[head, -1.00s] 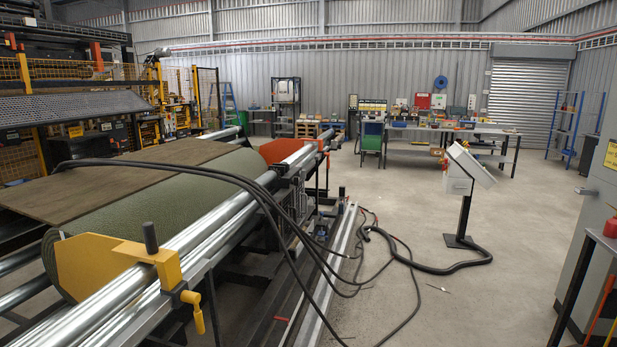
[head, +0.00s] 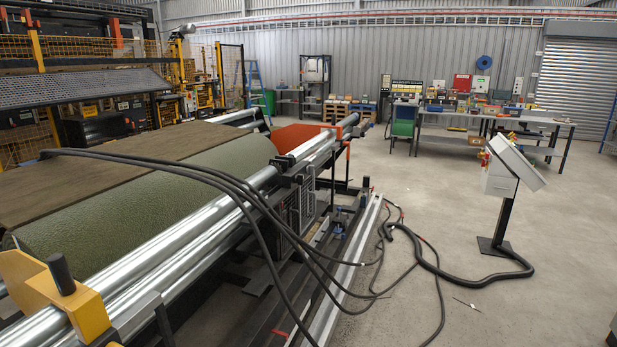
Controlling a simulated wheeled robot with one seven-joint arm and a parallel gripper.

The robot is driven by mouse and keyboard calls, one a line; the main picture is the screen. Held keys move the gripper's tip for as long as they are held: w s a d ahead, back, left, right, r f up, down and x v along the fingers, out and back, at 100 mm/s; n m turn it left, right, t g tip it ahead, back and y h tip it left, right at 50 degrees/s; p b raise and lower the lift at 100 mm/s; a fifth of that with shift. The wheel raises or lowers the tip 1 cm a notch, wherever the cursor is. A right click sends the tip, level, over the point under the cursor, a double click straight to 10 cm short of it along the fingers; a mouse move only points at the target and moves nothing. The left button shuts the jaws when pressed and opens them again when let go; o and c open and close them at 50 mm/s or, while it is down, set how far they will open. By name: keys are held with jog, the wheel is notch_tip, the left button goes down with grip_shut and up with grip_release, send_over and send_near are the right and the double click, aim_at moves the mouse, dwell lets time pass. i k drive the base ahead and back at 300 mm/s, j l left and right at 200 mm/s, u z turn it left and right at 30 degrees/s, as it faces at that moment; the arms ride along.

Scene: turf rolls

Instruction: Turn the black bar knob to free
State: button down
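No knob that I can surely name as the black bar knob shows in the head view. A grey control box (head: 516,163) stands on a black post at the right, tilted and seen from the side. Small red, yellow and green parts show along its left edge, too small to make out. A black upright cylinder (head: 61,274) stands on the yellow bracket (head: 48,292) of the roller machine at the lower left; I cannot tell whether it turns. My gripper is not in view.
A green turf roll (head: 150,215) lies on the machine beside long steel rollers (head: 205,240). Black cables (head: 432,262) trail over the floor between machine and control box. A cluttered workbench (head: 490,118) stands behind. The floor (head: 540,310) at the lower right is mostly clear.

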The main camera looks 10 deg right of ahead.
aim_at(299, 179)
jog(key=i+l+u, duration=1.4)
jog(key=l, duration=0.35)
jog(key=i+l+u, duration=0.1)
jog(key=l+u, duration=0.15)
jog(key=l, duration=0.2)
jog(key=i+l+u, duration=0.1)
jog(key=l+u, duration=0.2)
jog(key=l, duration=0.2)
jog(key=l+u, duration=0.25)
jog(key=l, duration=0.25)
